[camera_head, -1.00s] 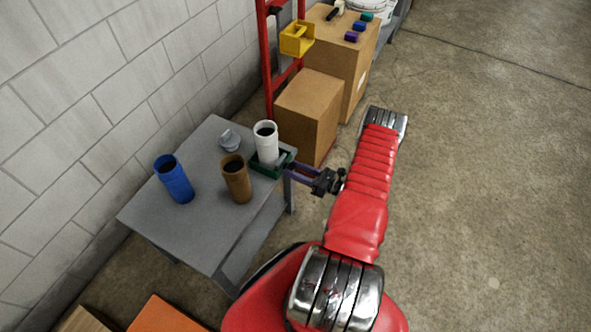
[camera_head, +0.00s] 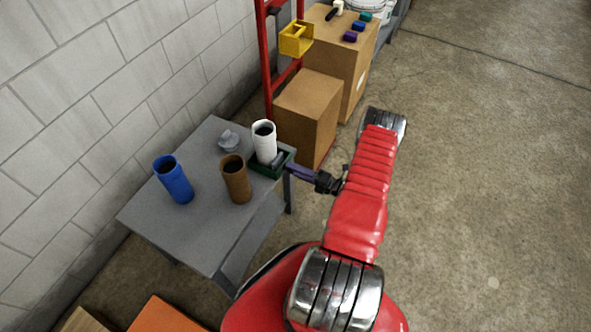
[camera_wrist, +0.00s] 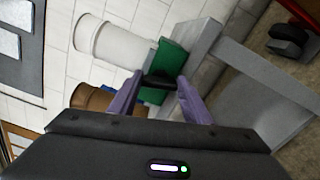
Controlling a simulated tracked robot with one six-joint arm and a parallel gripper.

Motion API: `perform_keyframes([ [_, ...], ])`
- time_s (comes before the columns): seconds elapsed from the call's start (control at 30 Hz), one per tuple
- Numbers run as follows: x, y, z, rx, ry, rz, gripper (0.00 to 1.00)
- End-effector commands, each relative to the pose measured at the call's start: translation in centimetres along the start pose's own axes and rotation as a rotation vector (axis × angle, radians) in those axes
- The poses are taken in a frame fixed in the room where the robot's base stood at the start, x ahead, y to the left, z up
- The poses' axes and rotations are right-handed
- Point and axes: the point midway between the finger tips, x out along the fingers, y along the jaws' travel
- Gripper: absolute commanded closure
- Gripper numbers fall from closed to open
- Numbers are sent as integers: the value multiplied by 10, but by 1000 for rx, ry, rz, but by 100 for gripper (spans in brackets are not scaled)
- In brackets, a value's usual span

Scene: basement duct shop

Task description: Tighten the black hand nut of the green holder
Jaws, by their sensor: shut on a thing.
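The green holder (camera_head: 271,168) sits at the right edge of the grey table (camera_head: 190,232), with a white tube (camera_head: 264,141) standing in it. In the wrist view the green holder (camera_wrist: 172,60) is straight ahead, and the white tube (camera_wrist: 112,42) is to its left. The black hand nut (camera_wrist: 158,80) is between the purple fingertips of my gripper (camera_wrist: 154,84), on the near side of the holder. My gripper is shut on the nut. In the head view my gripper (camera_head: 293,170) reaches the holder from the right, and the nut cannot be made out.
A brown tube (camera_head: 236,180) and a blue tube (camera_head: 174,180) stand on the table, with a small grey piece (camera_head: 228,141) behind. Cardboard boxes (camera_head: 307,115) and a red rack (camera_head: 266,60) stand beyond the table. The floor at right is clear.

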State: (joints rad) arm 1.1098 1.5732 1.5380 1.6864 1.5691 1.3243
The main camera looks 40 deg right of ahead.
Motion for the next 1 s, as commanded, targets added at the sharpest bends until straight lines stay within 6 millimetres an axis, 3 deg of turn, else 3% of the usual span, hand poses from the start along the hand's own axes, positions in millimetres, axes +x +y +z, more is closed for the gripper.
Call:
perform_keyframes([
  [0.4, -2, -4, 4, 250, -11, -9, 78],
  [0.97, -1, -5, 2, 293, -8, -9, 79],
  [1.0, -1, -5, 1, 293, -8, -9, 54],
])
